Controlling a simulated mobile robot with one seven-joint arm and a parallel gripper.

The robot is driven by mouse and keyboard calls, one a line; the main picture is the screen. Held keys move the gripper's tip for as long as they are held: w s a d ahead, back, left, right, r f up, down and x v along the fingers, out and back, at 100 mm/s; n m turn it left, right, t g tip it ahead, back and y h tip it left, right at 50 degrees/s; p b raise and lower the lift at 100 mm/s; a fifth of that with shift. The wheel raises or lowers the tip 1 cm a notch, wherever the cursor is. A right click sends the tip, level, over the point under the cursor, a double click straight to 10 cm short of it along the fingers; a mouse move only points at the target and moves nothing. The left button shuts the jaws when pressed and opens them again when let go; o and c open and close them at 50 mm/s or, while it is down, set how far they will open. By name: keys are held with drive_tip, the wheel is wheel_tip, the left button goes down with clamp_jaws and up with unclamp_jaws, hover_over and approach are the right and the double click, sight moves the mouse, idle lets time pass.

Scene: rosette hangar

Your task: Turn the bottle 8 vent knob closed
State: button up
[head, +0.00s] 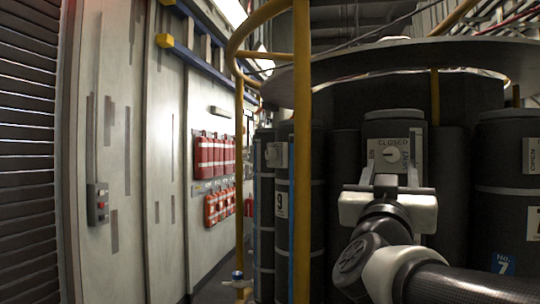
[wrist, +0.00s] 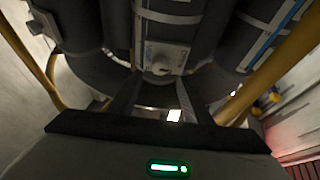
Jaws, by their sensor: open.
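The vent knob (head: 391,155) is a small round pale dial on a light plate marked CLOSED at its top. The plate sits on the front of the dark middle bottle (head: 394,128), between the bottles marked 9 and 7. This bottle's own number is hidden. The dial's pointer looks roughly sideways, but it is too small to be sure. My gripper (head: 385,182) is just below and in front of the plate. In the wrist view my gripper's (wrist: 157,88) two dark fingers are apart, with the knob (wrist: 160,68) beyond their tips. Nothing is held.
Bottle 9 (head: 282,190) stands left and bottle 7 (head: 505,215) right, each with a plate. A yellow post (head: 302,120) and curved yellow rail stand left of my gripper. A round grey shelf (head: 420,58) overhangs the bottles. Red canisters (head: 210,155) hang on the left wall.

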sight(392, 155)
drive_tip(key=x, duration=0.6)
drive_tip(key=shift+w+d+r+p, duration=0.1)
drive_tip(key=shift+w+d+p, duration=0.1)
drive_tip(key=shift+p, duration=0.15)
drive_tip(key=c, duration=1.1)
